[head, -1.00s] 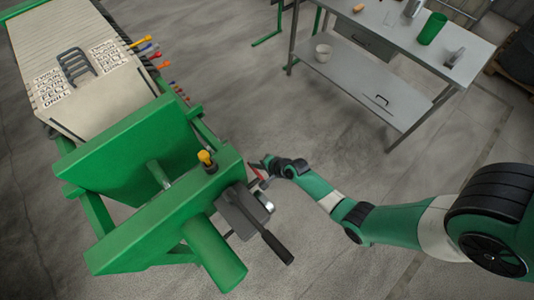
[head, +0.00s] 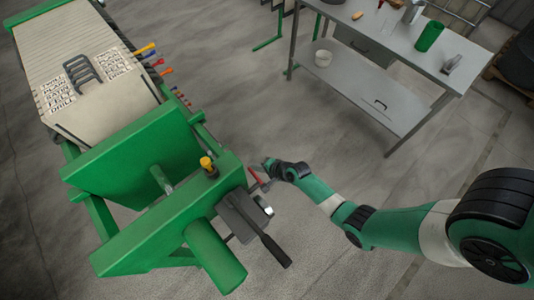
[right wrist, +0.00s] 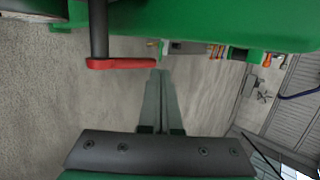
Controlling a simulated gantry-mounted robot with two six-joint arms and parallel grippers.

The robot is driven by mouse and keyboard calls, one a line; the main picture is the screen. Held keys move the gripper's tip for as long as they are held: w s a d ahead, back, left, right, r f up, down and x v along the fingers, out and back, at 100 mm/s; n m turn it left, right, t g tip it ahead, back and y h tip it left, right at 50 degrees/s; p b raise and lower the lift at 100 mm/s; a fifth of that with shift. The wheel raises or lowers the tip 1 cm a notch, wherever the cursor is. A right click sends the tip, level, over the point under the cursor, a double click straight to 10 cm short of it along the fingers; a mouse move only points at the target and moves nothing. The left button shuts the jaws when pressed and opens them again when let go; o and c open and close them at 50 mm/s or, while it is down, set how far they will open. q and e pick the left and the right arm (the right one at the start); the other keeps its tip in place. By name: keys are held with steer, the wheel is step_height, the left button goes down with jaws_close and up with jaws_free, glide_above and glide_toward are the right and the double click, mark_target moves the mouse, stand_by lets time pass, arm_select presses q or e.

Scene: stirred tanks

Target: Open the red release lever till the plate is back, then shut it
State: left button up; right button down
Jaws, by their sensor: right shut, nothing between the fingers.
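The red release lever (head: 258,178) sits beside the pump block on the green press. In the right wrist view it is a red bar (right wrist: 122,64) on a dark upright post, lying roughly level. My right gripper (head: 264,165) is just beside the lever. In the wrist view its fingers (right wrist: 160,73) are together and empty, tips close to the lever's right end; I cannot tell whether they touch it. The green plate (head: 130,165) stands between the pale plate pack and the green end frame (head: 150,235), with a rod between plate and frame. My left gripper is not in view.
A black pump handle (head: 272,248) sticks out from the grey pump block below the lever. A yellow-topped fitting (head: 207,164) stands on the end frame. The pale plate pack (head: 75,50) lies beyond. A grey workbench (head: 400,60) stands at upper right; floor between is clear.

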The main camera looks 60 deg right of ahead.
arm_select(q)
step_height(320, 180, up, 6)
steer(key=p, duration=0.4)
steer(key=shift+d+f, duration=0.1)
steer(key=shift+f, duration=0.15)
arm_select(e)
steer(key=s+d+r, duration=0.1)
steer(key=s+r, duration=0.2)
steer(key=r, duration=0.7)
steer(key=shift+r, duration=0.4)
steer(key=shift+s+d, duration=0.1)
